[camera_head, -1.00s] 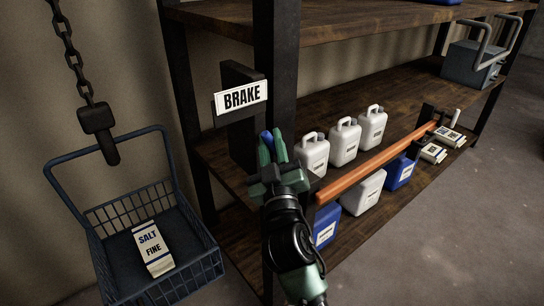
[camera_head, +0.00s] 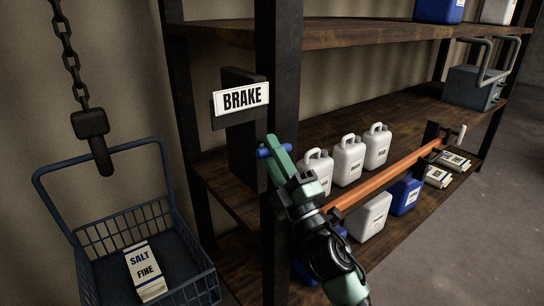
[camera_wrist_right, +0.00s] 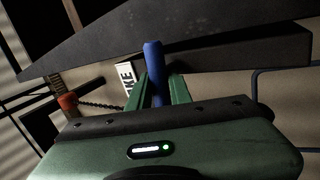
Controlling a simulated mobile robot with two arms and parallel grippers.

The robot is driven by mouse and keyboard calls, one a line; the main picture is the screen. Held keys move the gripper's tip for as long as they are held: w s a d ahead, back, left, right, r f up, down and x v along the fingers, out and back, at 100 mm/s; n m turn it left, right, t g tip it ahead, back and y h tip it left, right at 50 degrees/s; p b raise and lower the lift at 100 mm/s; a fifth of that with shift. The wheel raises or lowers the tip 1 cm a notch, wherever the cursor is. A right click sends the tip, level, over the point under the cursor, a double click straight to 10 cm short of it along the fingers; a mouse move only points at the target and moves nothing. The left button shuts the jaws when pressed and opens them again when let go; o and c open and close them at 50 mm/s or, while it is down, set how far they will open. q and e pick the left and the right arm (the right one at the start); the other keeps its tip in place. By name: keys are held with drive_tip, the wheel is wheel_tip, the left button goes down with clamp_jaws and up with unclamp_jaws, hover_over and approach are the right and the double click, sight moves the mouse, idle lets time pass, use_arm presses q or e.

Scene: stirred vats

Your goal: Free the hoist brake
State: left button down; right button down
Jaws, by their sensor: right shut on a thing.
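The white BRAKE sign (camera_head: 240,98) is fixed to a dark plate beside the shelf's front post. Below it my right gripper (camera_head: 276,149) is shut on a blue handle (camera_head: 263,153), whose end sticks out to the left of the green fingers. In the right wrist view the blue handle (camera_wrist_right: 153,62) stands between the two fingers (camera_wrist_right: 158,88). The rest of the lever is hidden behind my gripper and the post. My left gripper is out of view.
At left, a chain with a dark hook block (camera_head: 90,125) hangs above a blue wire basket (camera_head: 205,285) holding a salt carton (camera_head: 145,270). White jugs (camera_head: 348,160) stand on the shelf behind an orange bar (camera_head: 385,180). Grey floor is clear at right.

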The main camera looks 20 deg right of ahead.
drive_tip(key=n, duration=0.1)
drive_tip(key=n+y, duration=0.1)
drive_tip(key=shift+d+r+n+y, duration=0.15)
drive_tip(key=shift+r+n+y, duration=0.05)
drive_tip(key=shift+n+y, duration=0.1)
drive_tip(key=shift+n, duration=0.4)
drive_tip(key=c, duration=1.5)
unclamp_jaws()
drive_tip(key=shift+o, duration=1)
drive_tip(key=shift+w+f, duration=0.1)
drive_tip(key=shift+w, duration=0.05)
drive_tip(key=shift+s+f+b, duration=0.2)
drive_tip(key=shift+f+b, duration=0.05)
drive_tip(key=shift+b, duration=0.1)
drive_tip(key=b+v, duration=0.2)
drive_tip(key=v, duration=0.5)
drive_tip(key=shift+s+b, duration=0.15)
drive_tip(key=shift+b, duration=0.15)
